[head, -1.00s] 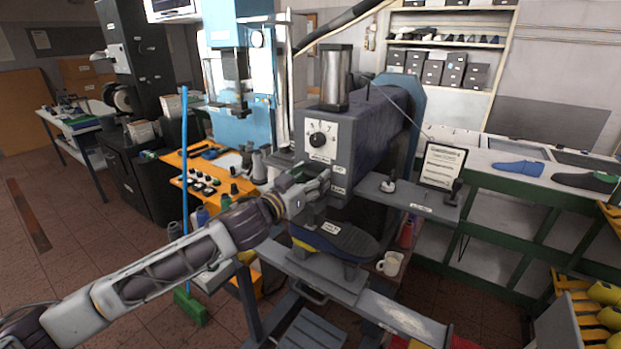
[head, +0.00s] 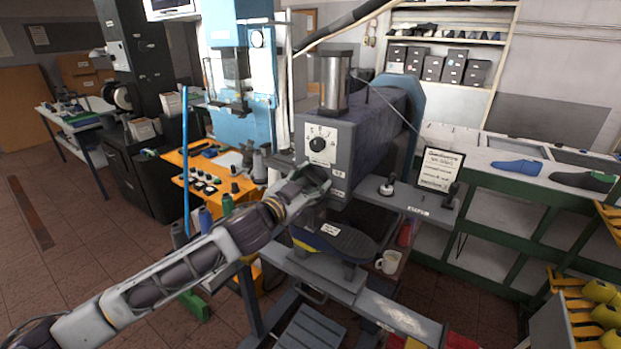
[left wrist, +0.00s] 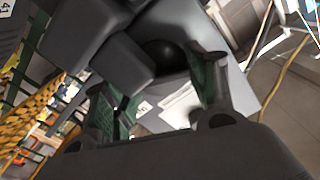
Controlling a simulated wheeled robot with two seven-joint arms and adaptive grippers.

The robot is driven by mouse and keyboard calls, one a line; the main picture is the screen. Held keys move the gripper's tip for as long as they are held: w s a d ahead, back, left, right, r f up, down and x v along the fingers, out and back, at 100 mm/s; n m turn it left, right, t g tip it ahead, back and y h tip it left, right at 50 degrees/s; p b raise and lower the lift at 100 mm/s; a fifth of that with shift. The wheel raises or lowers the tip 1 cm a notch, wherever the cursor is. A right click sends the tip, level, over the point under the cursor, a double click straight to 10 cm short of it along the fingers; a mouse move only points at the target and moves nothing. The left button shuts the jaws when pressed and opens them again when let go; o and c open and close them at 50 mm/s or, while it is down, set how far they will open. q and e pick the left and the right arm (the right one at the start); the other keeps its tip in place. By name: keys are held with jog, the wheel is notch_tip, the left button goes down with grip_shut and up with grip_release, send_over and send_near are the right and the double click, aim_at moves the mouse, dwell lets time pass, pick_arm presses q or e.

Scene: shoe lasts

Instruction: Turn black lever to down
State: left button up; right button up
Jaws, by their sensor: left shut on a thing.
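The grey press machine (head: 335,135) with a dial stands in the middle of the head view. My left gripper (head: 318,182) is at the front of the machine, below the dial, and covers the lever there. In the left wrist view, the round black knob of the black lever (left wrist: 163,52) shows between the two green-padded fingers of my left gripper (left wrist: 158,88). The gripper is shut on the lever; the exact contact is partly hidden. The lever's angle cannot be told. My right gripper is not in view.
A dark shoe sole (head: 340,240) lies on the machine's lower support, just below my gripper. A white mug (head: 388,262) stands to its right. An orange bench (head: 190,165) with small parts is at the left. A small side shelf (head: 408,197) juts out at the right.

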pick_arm(q)
jog(key=shift+m, duration=0.6)
jog(key=shift+m+p, duration=0.3)
jog(key=shift+p, duration=0.05)
jog(key=o, duration=1)
jog(key=shift+v, duration=6)
jog(key=shift+f, duration=0.1)
